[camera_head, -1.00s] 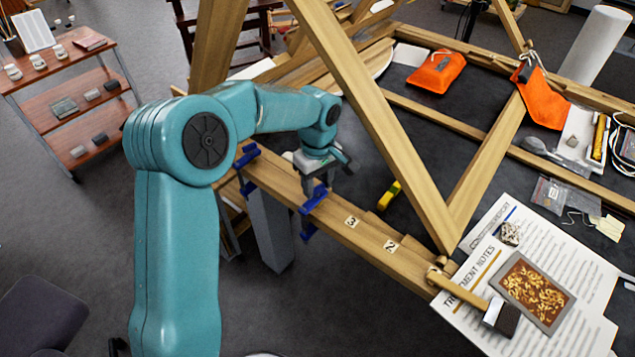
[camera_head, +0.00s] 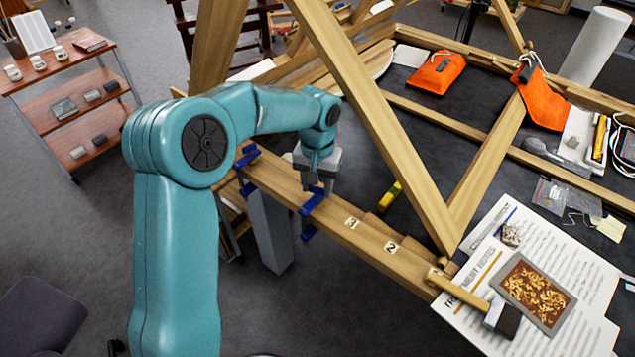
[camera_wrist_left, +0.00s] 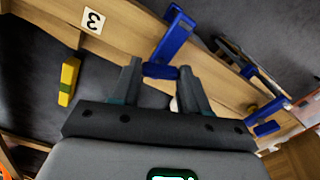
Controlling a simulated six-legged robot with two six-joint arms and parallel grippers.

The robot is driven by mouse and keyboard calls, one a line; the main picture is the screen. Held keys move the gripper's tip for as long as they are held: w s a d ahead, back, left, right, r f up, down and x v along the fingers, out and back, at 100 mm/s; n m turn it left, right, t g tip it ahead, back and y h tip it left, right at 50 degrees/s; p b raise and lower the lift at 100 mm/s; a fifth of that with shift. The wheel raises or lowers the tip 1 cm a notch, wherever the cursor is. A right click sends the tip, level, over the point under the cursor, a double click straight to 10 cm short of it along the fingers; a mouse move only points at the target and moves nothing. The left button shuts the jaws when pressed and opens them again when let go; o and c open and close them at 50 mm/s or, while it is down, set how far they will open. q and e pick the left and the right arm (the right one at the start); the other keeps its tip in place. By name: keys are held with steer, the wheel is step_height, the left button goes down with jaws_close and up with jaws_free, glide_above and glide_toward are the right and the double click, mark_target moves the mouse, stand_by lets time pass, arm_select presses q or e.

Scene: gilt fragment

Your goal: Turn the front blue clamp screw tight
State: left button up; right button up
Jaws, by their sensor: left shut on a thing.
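The front blue clamp (camera_head: 310,207) sits across the wooden beam (camera_head: 365,238). In the left wrist view its blue bar (camera_wrist_left: 174,36) lies over the beam, and its screw handle (camera_wrist_left: 160,71) is between my fingertips. My left gripper (camera_head: 314,188) points down at this clamp. In the wrist view the gripper (camera_wrist_left: 160,78) is shut on the screw handle. The housing partly hides the grip in the head view. A second blue clamp (camera_head: 246,157) is farther back on the same beam, and it also shows in the wrist view (camera_wrist_left: 266,118). My right gripper is not in view.
A diagonal timber (camera_head: 375,115) rises right of my left gripper. A yellow block (camera_head: 390,195) lies behind the beam. Papers (camera_head: 560,255), a gilt panel (camera_head: 534,289) and a brush (camera_head: 500,318) lie at right.

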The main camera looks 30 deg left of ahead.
arm_select(q)
steer(key=m, duration=0.5)
steer(key=shift+r+m, duration=0.2)
steer(key=shift+m, duration=0.1)
steer(key=m+p, duration=0.1)
steer(key=m, duration=0.4)
steer(key=shift+w+m, duration=0.1)
steer(key=shift+m, duration=0.2)
steer(key=m+p, duration=0.1)
steer(key=m, duration=0.4)
steer(key=shift+a, duration=0.1)
steer(key=shift+m+p, duration=0.45)
steer(key=shift+m, duration=1.85)
steer(key=o, duration=1.1)
steer(key=shift+c, duration=0.2)
